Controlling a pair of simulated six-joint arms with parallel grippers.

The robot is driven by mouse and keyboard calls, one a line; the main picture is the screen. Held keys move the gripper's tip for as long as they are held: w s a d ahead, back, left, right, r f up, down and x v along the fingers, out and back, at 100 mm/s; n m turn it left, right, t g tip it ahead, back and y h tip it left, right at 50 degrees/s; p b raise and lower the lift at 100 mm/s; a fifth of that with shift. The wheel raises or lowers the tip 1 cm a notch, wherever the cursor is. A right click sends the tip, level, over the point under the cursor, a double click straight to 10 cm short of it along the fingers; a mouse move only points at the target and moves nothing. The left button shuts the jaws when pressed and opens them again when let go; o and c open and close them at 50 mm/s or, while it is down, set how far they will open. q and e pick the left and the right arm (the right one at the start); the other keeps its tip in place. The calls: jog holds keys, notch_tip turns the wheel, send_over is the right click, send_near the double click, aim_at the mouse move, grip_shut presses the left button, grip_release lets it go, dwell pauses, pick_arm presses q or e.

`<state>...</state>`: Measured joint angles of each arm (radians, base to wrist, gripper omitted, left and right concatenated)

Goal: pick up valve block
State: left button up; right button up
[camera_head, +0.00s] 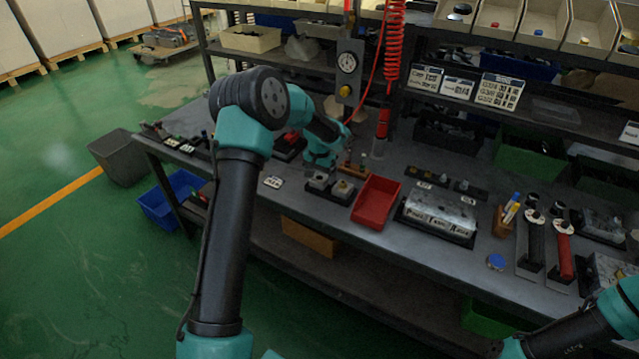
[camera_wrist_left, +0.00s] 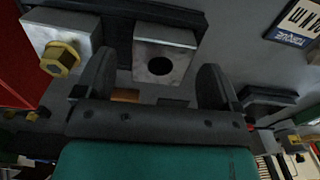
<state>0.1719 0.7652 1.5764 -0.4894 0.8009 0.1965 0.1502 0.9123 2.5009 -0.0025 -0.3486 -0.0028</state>
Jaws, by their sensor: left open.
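A grey metal valve block with a dark round hole (camera_wrist_left: 165,68) sits on a dark tray in the left wrist view; it also shows in the head view (camera_head: 319,181). A second grey block with a brass hex fitting (camera_wrist_left: 60,58) stands beside it, also in the head view (camera_head: 343,189). My left gripper (camera_wrist_left: 158,72) is open. Its two fingers lie to either side of the holed block's near end in the wrist picture, with nothing held. In the head view my left gripper (camera_head: 319,170) is small and just behind the blocks.
A red bin (camera_head: 376,203) stands right of the blocks. A white label card (camera_head: 273,182) lies to their left. A gauge panel (camera_head: 348,70) and red coiled hose (camera_head: 393,45) rise behind. A grey block in a tray (camera_head: 440,210) is further right.

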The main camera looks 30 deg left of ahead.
pick_arm(q)
jog(key=shift+f, duration=0.75)
jog(key=shift+c, duration=0.3)
jog(key=c, duration=1.1)
jog(key=shift+r, duration=0.1)
jog(key=shift+c, duration=0.2)
jog(key=shift+r, duration=1.8)
jog(key=s+d+r, duration=0.1)
jog(key=s+d, duration=0.7)
jog(key=s, duration=0.5)
jog(key=shift+s+d+r, duration=0.15)
jog(key=shift+s+d, duration=0.05)
jog(key=shift+s, duration=0.1)
